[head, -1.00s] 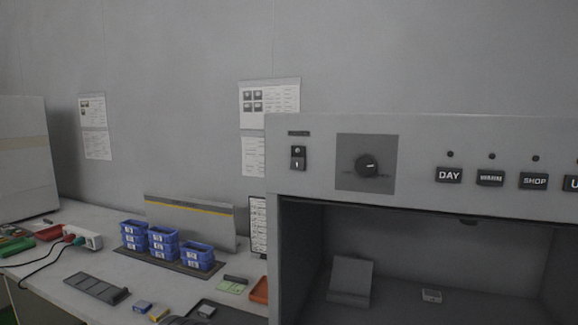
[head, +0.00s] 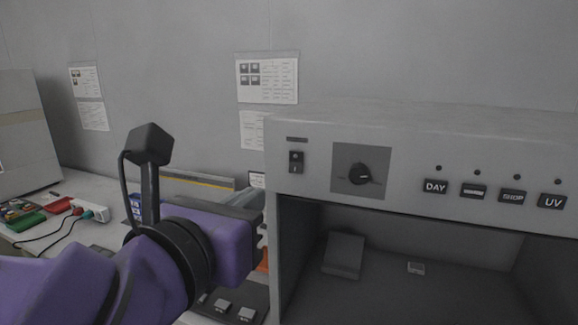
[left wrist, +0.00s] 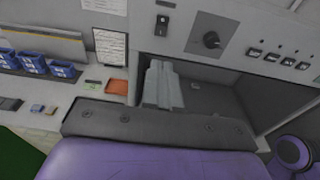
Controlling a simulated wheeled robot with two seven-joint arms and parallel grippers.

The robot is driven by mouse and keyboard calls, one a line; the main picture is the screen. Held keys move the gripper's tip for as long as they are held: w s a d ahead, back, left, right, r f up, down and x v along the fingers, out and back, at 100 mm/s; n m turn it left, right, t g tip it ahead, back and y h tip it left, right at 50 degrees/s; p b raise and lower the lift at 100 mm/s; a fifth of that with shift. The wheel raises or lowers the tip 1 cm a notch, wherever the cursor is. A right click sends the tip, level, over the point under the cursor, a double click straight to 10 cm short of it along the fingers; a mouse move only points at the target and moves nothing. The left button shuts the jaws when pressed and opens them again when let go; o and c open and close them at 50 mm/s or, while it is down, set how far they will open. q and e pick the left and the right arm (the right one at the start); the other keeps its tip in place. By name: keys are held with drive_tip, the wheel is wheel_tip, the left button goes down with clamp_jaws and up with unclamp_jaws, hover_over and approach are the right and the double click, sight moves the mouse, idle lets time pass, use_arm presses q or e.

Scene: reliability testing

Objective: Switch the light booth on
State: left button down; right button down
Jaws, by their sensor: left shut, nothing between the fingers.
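The light booth (head: 415,130) is a grey box with a dark, unlit interior. Its black rocker switch (head: 296,162) is at the left end of the front panel and also shows in the left wrist view (left wrist: 162,22). Right of it are a dark round knob (head: 360,173) and a row of black buttons, including DAY (head: 435,187) and UV (head: 552,201). My left gripper (head: 252,197) is below and left of the switch, apart from it. In the left wrist view its grey fingers (left wrist: 161,66) are together and empty, below the switch. My right gripper is not in view.
The bench at left holds blue bins (left wrist: 34,62), an orange tray (left wrist: 117,87) and a white power strip (head: 92,210). My left arm hides part of it in the head view. The booth's left wall edge stands close to my left gripper. The space before the panel is clear.

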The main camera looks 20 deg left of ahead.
use_arm(q)
drive_tip(key=p, duration=0.7)
approach(295, 170)
drive_tip(key=w, duration=0.4)
drive_tip(key=w+f+p, duration=0.1)
drive_tip(key=w, duration=0.2)
drive_tip(key=shift+d, duration=0.15)
drive_tip(key=shift+s+r, duration=0.1)
drive_tip(key=shift+s, duration=0.05)
